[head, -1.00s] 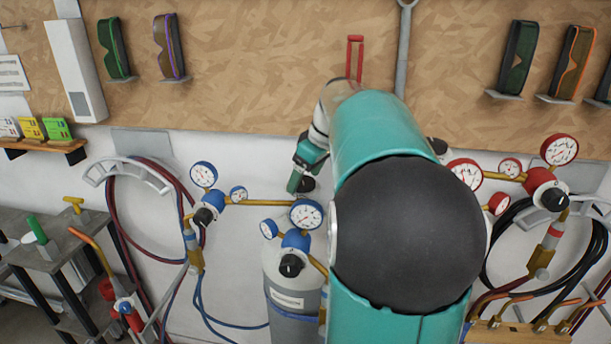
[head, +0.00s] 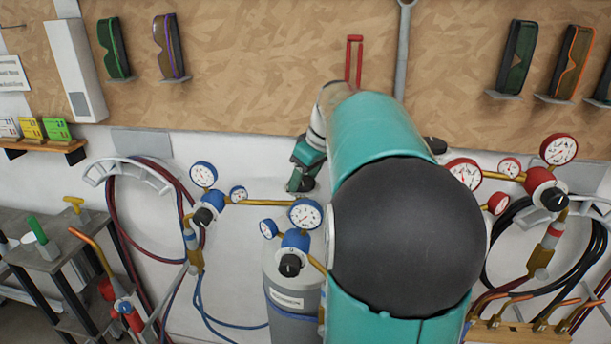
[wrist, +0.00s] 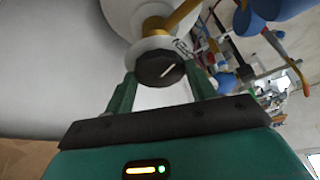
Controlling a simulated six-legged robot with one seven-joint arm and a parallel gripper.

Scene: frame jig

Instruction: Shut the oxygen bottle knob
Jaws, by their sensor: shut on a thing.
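The oxygen bottle knob (wrist: 160,68) is black and many-sided with a white line mark, on a pale round valve with a brass pipe. It sits between the two green fingers of my gripper (wrist: 161,88) in the wrist view, and the gripper is shut on it. In the head view my gripper (head: 302,182) is at the wall side of the grey bottle (head: 290,326), and its fingers mostly hide the knob. The white mark on the knob is tilted in the wrist view.
Blue-trimmed gauges (head: 305,214) with a black regulator knob (head: 290,265) stand close by on the bottle. A brass pipe (head: 262,202) runs left to another regulator (head: 204,214). Red gauges (head: 465,174) are on the right. My arm hides the area between.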

